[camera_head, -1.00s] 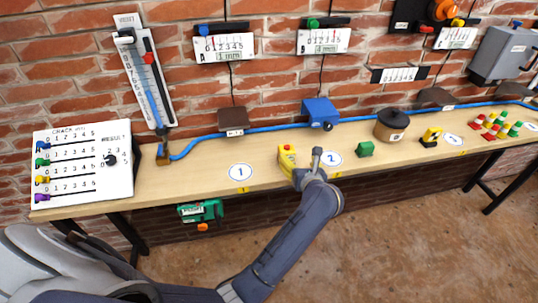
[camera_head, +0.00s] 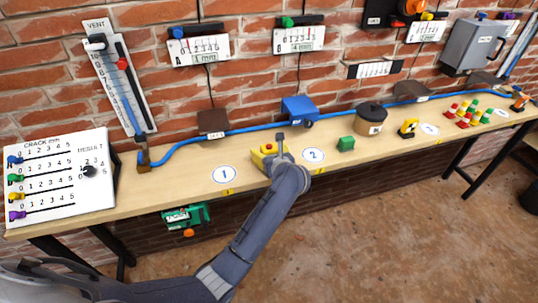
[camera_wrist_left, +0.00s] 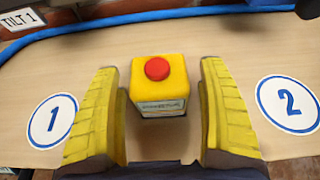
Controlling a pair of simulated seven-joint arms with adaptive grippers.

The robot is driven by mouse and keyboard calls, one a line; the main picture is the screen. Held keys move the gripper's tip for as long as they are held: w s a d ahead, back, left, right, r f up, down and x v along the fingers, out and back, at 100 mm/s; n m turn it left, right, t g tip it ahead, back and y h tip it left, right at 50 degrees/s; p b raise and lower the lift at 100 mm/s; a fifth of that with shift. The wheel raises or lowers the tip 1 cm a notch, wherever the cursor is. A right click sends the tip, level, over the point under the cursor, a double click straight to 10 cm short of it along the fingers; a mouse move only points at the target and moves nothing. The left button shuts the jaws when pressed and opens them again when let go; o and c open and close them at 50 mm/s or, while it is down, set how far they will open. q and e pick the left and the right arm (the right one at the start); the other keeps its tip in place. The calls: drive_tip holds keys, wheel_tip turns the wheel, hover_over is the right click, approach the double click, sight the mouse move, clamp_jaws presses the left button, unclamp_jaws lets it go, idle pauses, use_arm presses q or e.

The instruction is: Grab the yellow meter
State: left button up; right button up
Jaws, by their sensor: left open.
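The yellow meter (camera_head: 263,155) is a small yellow block with a red button on top and a pale label on its front. It stands on the wooden bench between the round markers 1 and 2. In the left wrist view the meter (camera_wrist_left: 160,86) sits between the two yellow fingers of my open left gripper (camera_wrist_left: 163,110), with a gap on each side. In the head view my left gripper (camera_head: 280,155) is at the meter and hides part of it. My right gripper is not in view.
The bench (camera_head: 190,185) runs along a brick wall. A blue hose (camera_head: 240,131) lies along its back. A white crack board (camera_head: 60,175) is at left.

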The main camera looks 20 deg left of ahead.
use_arm(q)
drive_tip(key=shift+c, duration=0.6)
drive_tip(key=c, duration=1.3)
drive_tip(key=shift+c, duration=0.7)
drive_tip(key=shift+r, duration=0.15)
